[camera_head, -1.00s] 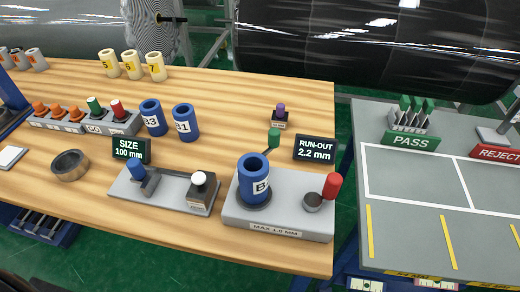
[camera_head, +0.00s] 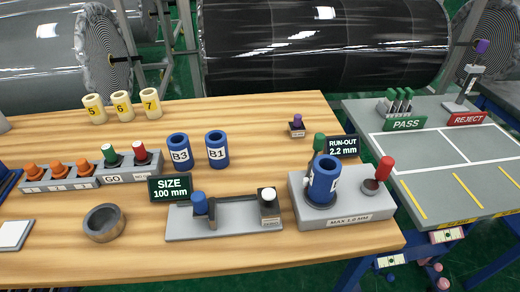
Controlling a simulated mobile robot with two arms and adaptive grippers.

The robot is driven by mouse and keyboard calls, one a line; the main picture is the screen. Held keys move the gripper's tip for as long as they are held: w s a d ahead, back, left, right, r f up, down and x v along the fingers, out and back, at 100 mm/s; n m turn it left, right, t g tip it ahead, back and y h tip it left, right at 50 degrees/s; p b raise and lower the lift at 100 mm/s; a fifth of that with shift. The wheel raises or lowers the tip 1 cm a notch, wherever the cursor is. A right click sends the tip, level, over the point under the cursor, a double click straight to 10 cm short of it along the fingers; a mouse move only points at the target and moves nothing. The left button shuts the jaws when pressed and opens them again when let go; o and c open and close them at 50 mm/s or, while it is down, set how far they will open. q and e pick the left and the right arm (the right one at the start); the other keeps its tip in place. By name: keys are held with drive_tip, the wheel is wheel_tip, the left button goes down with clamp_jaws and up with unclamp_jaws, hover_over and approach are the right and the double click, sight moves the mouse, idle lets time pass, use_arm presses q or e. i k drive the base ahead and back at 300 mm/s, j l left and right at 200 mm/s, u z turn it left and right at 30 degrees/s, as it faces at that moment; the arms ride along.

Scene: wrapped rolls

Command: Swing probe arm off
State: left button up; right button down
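The run-out fixture (camera_head: 345,212), a grey block marked MAX 1.0 MM, stands at the right end of the wooden table. A blue roll (camera_head: 324,182) stands upright on it; its label is only partly visible. A green-knobbed lever (camera_head: 319,141), apparently the probe arm, rises just behind the roll; its lower part is hidden, so I cannot tell whether it touches the roll. A red-knobbed lever (camera_head: 384,168) stands at the fixture's right side. The display (camera_head: 343,147) behind reads RUN-OUT 2.2 mm. Neither of my grippers is in view.
The size gauge (camera_head: 232,222) and its 100 mm display (camera_head: 171,188) stand left of the fixture. Rolls B3 (camera_head: 179,155) and B1 (camera_head: 217,152) stand behind it. A small purple-knobbed block (camera_head: 297,126) is at the back. The PASS/REJECT table (camera_head: 430,150) lies right.

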sight(320, 139)
drive_tip(key=k+j+z, duration=0.1)
drive_tip(key=j, duration=0.3)
drive_tip(key=k+j, duration=0.15)
drive_tip(key=j, duration=0.25)
drive_tip(key=k+j+z, duration=0.15)
drive_tip(key=j, duration=0.2)
drive_tip(key=k+j, duration=0.15)
drive_tip(key=j, duration=0.25)
drive_tip(key=i+z, duration=0.05)
